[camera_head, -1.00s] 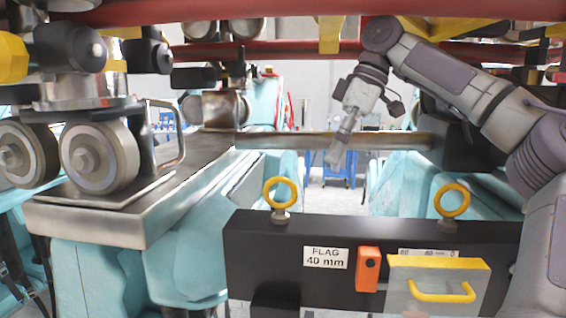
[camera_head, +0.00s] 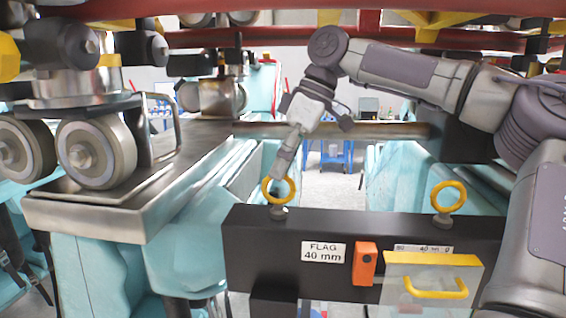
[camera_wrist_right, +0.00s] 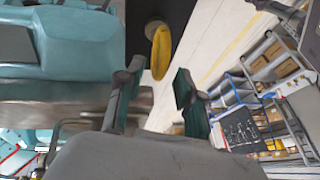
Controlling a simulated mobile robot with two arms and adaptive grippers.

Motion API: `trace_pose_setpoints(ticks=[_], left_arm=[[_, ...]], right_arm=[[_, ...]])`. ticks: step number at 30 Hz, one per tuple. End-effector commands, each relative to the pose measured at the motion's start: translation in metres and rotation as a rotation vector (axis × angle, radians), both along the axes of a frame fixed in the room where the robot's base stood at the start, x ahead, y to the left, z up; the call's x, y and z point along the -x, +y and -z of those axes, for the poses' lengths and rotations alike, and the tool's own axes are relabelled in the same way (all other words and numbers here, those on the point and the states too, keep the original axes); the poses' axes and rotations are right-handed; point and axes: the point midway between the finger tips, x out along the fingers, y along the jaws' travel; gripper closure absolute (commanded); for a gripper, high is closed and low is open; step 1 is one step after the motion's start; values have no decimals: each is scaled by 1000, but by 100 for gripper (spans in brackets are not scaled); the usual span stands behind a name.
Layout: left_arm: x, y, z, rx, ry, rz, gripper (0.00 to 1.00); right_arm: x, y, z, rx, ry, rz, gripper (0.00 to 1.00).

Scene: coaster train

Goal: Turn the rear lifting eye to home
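Two yellow lifting eyes stand on top of a black box, a left one (camera_head: 279,203) and a right one (camera_head: 447,212). I cannot tell from the pictures which is called rear. My right gripper (camera_head: 277,174) reaches down to the left eye and partly covers its top in the head view. In the right wrist view my right gripper (camera_wrist_right: 158,80) is open, with a yellow ring (camera_wrist_right: 160,50) seen nearly edge-on just ahead of and between its fingers. I cannot tell whether they touch. My left gripper is not in view.
The black box (camera_head: 245,240) carries a "FLAG 40 mm" label, an orange block (camera_head: 364,264) and a yellow-handled cover (camera_head: 432,259). A wheel assembly (camera_head: 97,153) sits on a metal rail (camera_head: 85,215) at left. Red tubes (camera_head: 400,37) run overhead. Shelves (camera_wrist_right: 270,75) stand at right in the wrist view.

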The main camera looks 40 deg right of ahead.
Motion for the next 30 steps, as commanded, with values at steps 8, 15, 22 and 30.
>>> trace_pose_setpoints(ticks=[8, 15, 22, 30], left_arm=[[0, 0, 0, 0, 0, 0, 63], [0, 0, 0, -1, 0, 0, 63], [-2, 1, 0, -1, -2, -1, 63], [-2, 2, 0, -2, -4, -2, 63]], right_arm=[[0, 0, -1, -1, -1, 0, 100], [0, 0, -1, 0, -1, 12, 100], [1, 0, -1, 0, -4, 94, 100], [3, 1, -2, 1, -5, 306, 100]])
